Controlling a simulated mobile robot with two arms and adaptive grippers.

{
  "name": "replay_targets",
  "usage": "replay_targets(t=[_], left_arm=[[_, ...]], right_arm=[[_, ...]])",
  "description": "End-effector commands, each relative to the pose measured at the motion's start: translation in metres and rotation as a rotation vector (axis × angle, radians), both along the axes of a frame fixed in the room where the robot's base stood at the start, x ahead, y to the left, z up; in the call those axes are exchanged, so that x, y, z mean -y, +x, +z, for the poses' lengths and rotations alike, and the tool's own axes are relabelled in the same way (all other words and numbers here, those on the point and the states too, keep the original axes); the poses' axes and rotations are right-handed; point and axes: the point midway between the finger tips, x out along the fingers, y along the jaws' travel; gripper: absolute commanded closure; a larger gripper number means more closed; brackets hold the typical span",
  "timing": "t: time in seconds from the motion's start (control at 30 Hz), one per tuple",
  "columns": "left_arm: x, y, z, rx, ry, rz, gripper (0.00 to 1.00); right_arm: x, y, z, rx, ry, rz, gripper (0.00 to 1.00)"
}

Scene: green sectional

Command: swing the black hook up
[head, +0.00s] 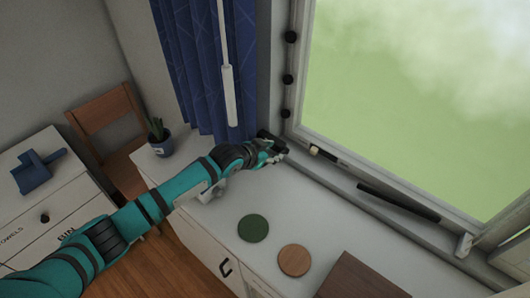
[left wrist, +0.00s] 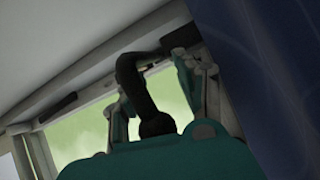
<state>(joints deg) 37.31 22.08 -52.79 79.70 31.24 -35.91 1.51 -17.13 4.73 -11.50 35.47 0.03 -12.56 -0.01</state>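The black hook (left wrist: 134,82) shows in the left wrist view as a thick, curved black piece. It rises between my fingers and bends to the right near the window frame. In the head view a black part of it (head: 268,136) shows just beyond my fingertips, at the window's lower left corner. My left gripper (head: 270,151) reaches this corner, and in the left wrist view its fingers (left wrist: 155,98) stand apart on either side of the hook. A gap shows at the left finger; contact at the right finger is unclear. My right gripper is out of view.
A blue curtain (head: 205,60) and its white wand (head: 229,95) hang close to my left gripper. A potted plant (head: 160,142), green disc (head: 253,228) and wooden disc (head: 294,260) stand on the white counter (head: 215,225). A black bar (head: 398,202) lies along the sill.

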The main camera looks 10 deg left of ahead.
Motion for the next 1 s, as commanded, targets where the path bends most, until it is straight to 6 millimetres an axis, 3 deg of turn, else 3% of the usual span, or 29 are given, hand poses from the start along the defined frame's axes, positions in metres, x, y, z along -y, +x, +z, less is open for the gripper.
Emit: replay_targets(t=[0.6,1.0], left_arm=[[-0.050,-0.070,0.060,0.002,0.002,0.002,0.65],[-0.056,-0.078,0.068,0.002,0.000,0.003,0.65]], right_arm=[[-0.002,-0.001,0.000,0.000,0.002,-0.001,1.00],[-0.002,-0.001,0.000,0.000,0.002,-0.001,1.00]])
